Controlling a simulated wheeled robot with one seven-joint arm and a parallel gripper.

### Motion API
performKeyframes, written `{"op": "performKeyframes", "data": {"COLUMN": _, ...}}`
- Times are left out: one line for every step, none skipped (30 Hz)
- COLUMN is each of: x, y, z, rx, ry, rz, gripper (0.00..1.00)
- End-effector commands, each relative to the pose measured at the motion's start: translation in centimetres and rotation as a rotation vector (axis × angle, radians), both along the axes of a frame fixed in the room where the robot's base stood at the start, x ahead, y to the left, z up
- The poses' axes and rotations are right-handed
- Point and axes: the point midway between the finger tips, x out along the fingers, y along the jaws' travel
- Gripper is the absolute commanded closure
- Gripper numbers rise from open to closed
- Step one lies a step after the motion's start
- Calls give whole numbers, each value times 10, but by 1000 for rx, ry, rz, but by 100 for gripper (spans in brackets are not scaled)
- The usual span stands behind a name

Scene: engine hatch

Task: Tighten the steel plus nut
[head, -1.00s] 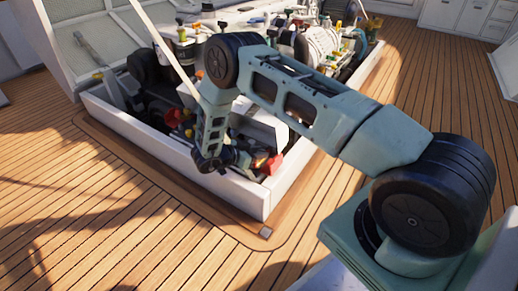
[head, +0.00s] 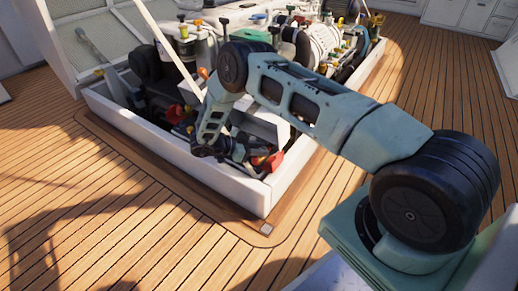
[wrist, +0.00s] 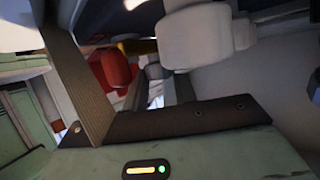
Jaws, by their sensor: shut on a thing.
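My gripper (head: 240,150) is low inside the front corner of the engine hatch, at the end of my bent arm; its fingers are too small to make out in the head view. In the wrist view a long dark finger (wrist: 72,75) rises at the left above the pale green gripper body. A pale grey lobed piece that looks like the steel plus nut (wrist: 195,38) is large at the top centre. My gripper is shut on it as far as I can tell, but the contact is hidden. I cannot pick out the nut in the head view.
Red parts (head: 277,160) sit just right of my gripper; a red part (wrist: 112,70) also shows in the wrist view. The white hatch wall (head: 240,190) stands close in front. Crowded engine parts fill the hatch behind. The wooden deck (head: 110,200) outside is clear.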

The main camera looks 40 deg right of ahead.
Motion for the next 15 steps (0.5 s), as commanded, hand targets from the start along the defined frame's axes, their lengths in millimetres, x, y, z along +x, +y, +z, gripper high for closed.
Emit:
{"op": "performKeyframes", "data": {"x": 0, "y": 2, "z": -2, "rx": 4, "ry": 0, "rz": 2, "gripper": 95}}
{"op": "performKeyframes", "data": {"x": 0, "y": 2, "z": -2, "rx": 5, "ry": 0, "rz": 2, "gripper": 95}}
{"op": "performKeyframes", "data": {"x": 0, "y": 2, "z": -2, "rx": 5, "ry": 0, "rz": 2, "gripper": 62}}
{"op": "performKeyframes", "data": {"x": 0, "y": 2, "z": -1, "rx": 4, "ry": 0, "rz": 2, "gripper": 53}}
{"op": "performKeyframes", "data": {"x": 0, "y": 2, "z": -1, "rx": 4, "ry": 0, "rz": 2, "gripper": 51}}
{"op": "performKeyframes", "data": {"x": 0, "y": 1, "z": -1, "rx": 3, "ry": 0, "rz": 2, "gripper": 51}}
{"op": "performKeyframes", "data": {"x": 0, "y": 1, "z": -1, "rx": 3, "ry": 0, "rz": 2, "gripper": 51}}
{"op": "performKeyframes", "data": {"x": 0, "y": 1, "z": -1, "rx": 3, "ry": 0, "rz": 1, "gripper": 51}}
{"op": "performKeyframes", "data": {"x": 0, "y": 1, "z": -1, "rx": 3, "ry": 0, "rz": 1, "gripper": 51}}
{"op": "performKeyframes", "data": {"x": 0, "y": 1, "z": -1, "rx": 2, "ry": 0, "rz": 1, "gripper": 51}}
{"op": "performKeyframes", "data": {"x": 0, "y": 1, "z": -1, "rx": 2, "ry": 0, "rz": 1, "gripper": 51}}
{"op": "performKeyframes", "data": {"x": 0, "y": 1, "z": -1, "rx": 2, "ry": 0, "rz": 1, "gripper": 51}}
{"op": "performKeyframes", "data": {"x": 0, "y": 1, "z": 0, "rx": 2, "ry": 0, "rz": 1, "gripper": 51}}
{"op": "performKeyframes", "data": {"x": 0, "y": 2, "z": 1, "rx": 2, "ry": 0, "rz": 1, "gripper": 51}}
{"op": "performKeyframes", "data": {"x": 1, "y": 4, "z": 2, "rx": 1, "ry": 0, "rz": 2, "gripper": 51}}
